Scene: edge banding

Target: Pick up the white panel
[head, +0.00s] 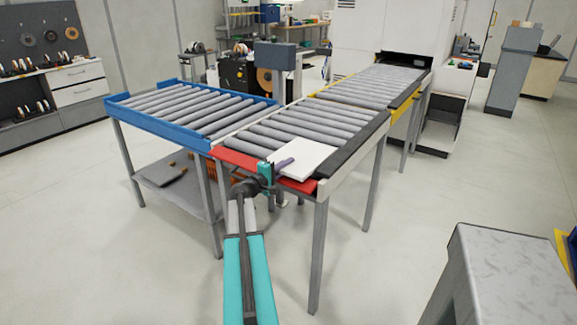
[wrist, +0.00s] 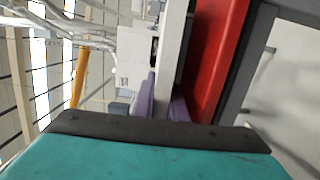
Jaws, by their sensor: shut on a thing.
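The white panel (head: 307,158) lies at the near right corner of the roller conveyor, by its red end rail, in the head view. My gripper (head: 284,163) is at the panel's left edge, with its purple fingers against it. In the wrist view the panel shows as a narrow pale strip (wrist: 171,50) running between the two purple fingers (wrist: 163,105). The gripper is shut on the panel. The head view does not show clearly whether the panel rests on the rollers or is slightly raised.
The grey-roller conveyor (head: 290,128) leads back to a white machine (head: 386,35). A blue-framed roller table (head: 190,110) adjoins it on the left. The red end rail (head: 233,157) also runs beside the panel in the wrist view (wrist: 214,55). A grey-topped table (head: 510,265) stands at front right.

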